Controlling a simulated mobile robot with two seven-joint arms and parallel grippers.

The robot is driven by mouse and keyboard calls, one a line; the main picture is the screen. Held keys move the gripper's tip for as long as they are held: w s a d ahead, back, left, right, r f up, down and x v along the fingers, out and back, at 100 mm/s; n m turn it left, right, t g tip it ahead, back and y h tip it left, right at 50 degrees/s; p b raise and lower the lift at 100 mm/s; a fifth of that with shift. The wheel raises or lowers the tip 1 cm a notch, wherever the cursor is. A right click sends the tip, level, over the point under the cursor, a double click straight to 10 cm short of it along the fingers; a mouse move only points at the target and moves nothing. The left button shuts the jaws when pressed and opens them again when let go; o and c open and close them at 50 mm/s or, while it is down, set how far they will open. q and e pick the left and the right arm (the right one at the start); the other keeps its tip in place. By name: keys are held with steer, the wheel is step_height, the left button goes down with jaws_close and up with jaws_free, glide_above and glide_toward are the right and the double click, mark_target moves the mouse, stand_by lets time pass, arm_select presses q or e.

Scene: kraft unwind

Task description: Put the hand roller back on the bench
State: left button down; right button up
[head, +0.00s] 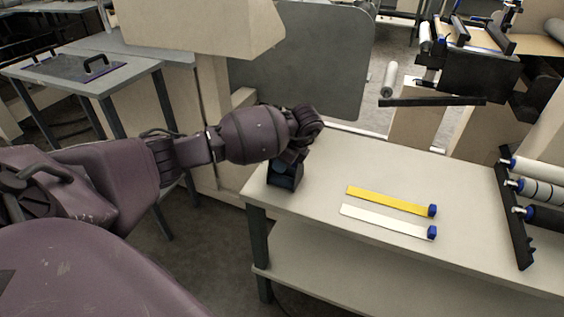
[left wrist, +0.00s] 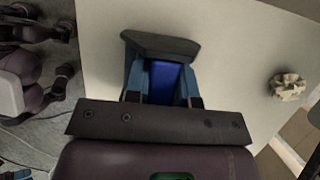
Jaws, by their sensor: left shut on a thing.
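My left gripper (head: 289,160) is over the left end of the pale bench (head: 330,165). In the left wrist view my left gripper (left wrist: 163,82) is shut on the blue handle of the hand roller (left wrist: 160,45), one finger on each side. The roller's dark, wide head sticks out beyond the fingertips. In the head view the dark end of the hand roller (head: 285,180) shows below the gripper, at the bench top. I cannot tell whether it touches the bench. Most of the handle is hidden there by the gripper. My right gripper is not in view.
A yellow strip (head: 385,200) and a white strip (head: 385,221), each with a blue end, lie mid-bench. A rack of rollers (head: 520,190) stands at the right. A crumpled pale piece (left wrist: 288,87) shows in the left wrist view. Bench surface between gripper and strips is clear.

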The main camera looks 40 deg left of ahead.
arm_select(q)
steer(key=shift+s+f, duration=0.1)
steer(key=shift+f, duration=0.2)
